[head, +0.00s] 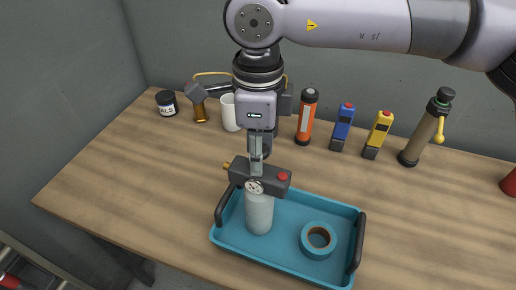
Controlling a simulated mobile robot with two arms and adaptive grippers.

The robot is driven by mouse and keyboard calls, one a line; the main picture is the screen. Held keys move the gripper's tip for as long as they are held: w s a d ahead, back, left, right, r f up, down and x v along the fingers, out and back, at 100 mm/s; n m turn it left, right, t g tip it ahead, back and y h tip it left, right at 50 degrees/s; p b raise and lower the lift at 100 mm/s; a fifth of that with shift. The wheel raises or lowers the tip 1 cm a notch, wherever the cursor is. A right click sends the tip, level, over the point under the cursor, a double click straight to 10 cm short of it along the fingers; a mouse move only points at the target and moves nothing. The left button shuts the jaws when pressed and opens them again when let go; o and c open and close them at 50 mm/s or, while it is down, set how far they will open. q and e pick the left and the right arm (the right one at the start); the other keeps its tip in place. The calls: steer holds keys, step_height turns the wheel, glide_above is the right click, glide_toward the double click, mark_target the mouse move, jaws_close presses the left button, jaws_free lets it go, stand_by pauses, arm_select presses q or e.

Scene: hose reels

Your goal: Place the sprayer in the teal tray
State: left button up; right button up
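The teal tray (338,206), with two dark handles, sits at the table's front. A pale grey cylinder (259,214) with a dark grey head, gauge, red knob and brass fitting is upright over the tray's left part; I cannot tell whether its base touches the floor. My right gripper (257,169) points down at its head, fingers seen nearly edge-on, so their grip is unclear. An olive bottle (421,135) with a dark green cap and yellow lever, resembling a sprayer, stands at the back right. Which of these is the sprayer is unclear. My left gripper is out of view.
A teal tape roll (318,240) lies in the tray's right part. Along the back stand a black jar (167,103), white mug (229,112), orange flashlight (306,117), blue device (342,127) and yellow device (378,134). The table's left (120,170) is clear.

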steer(key=shift+o, duration=1)
steer(key=shift+r, duration=0.6)
step_height(320, 180, up, 11)
steer(key=shift+b, duration=0.3)
steer(key=shift+r, duration=0.1)
